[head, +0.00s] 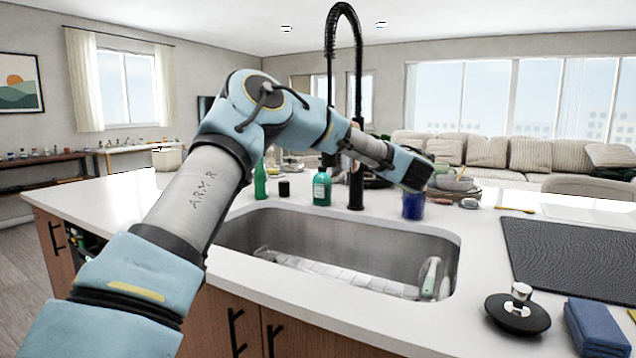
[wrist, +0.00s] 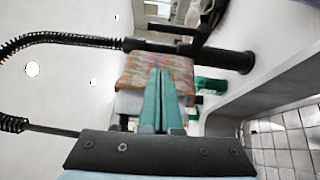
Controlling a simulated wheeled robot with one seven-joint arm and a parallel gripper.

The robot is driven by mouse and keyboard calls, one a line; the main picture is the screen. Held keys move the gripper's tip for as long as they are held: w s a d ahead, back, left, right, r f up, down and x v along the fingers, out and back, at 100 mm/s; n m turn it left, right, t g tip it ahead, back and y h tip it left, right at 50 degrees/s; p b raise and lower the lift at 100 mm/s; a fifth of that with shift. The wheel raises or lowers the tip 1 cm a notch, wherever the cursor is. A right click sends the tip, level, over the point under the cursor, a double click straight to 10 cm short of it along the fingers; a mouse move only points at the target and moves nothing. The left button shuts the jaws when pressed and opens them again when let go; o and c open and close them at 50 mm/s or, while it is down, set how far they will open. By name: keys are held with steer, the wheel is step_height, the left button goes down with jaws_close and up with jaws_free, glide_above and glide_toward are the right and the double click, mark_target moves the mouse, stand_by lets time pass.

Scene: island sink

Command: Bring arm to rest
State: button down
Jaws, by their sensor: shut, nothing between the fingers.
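My arm reaches over the sink (head: 340,243) from the left in the head view, with its wrist end beside the black faucet (head: 356,185). My gripper (wrist: 163,75) shows in the wrist view as two teal fingers pressed together, with nothing between them. In the head view the fingers themselves cannot be made out. The wrist view is turned sideways, with the faucet (wrist: 190,50) running across its upper part. A dark blue cup (head: 413,206) stands on the counter just below the wrist end in the head view; I cannot tell the gap between them.
Green bottles (head: 321,188) stand behind the sink. A brush (head: 430,277) lies in the basin. A black stopper (head: 517,310), a blue cloth (head: 597,325) and a dark mat (head: 575,258) lie on the right counter. A bowl (head: 455,180) sits beyond the cup.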

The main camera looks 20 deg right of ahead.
steer(key=s+a+f+m+g+p, duration=0.1)
steer(key=s+a+f+m+g, duration=0.15)
steer(key=a+f+m, duration=0.45)
steer(key=s+a+f+m+g+h, duration=0.15)
steer(key=a+m+g, duration=0.25)
steer(key=a, duration=0.7)
steer(key=s+a+f+m+g+y+p, duration=0.1)
steer(key=s+a+f+m+g, duration=0.15)
steer(key=a+f+m, duration=0.45)
steer(key=s+a+g, duration=0.1)
steer(key=s+a, duration=0.1)
steer(key=a, duration=0.3)
steer(key=s+a+f+g+y, duration=0.1)
steer(key=s+a, duration=0.2)
steer(key=a, duration=0.2)
steer(key=s+a+f+n+g+y, duration=0.1)
steer(key=s+a, duration=0.1)
steer(key=a, duration=0.4)
steer(key=shift+s+f+g+y, duration=0.25)
steer(key=shift+s+g, duration=0.1)
steer(key=shift+g, duration=0.05)
steer(key=s+a+f+g+y, duration=0.2)
steer(key=s+a+g, duration=0.1)
steer(key=s+a, duration=0.8)
steer(key=shift+s+g+p, duration=0.3)
steer(key=shift+s+p, duration=0.1)
steer(key=shift+s, duration=0.25)
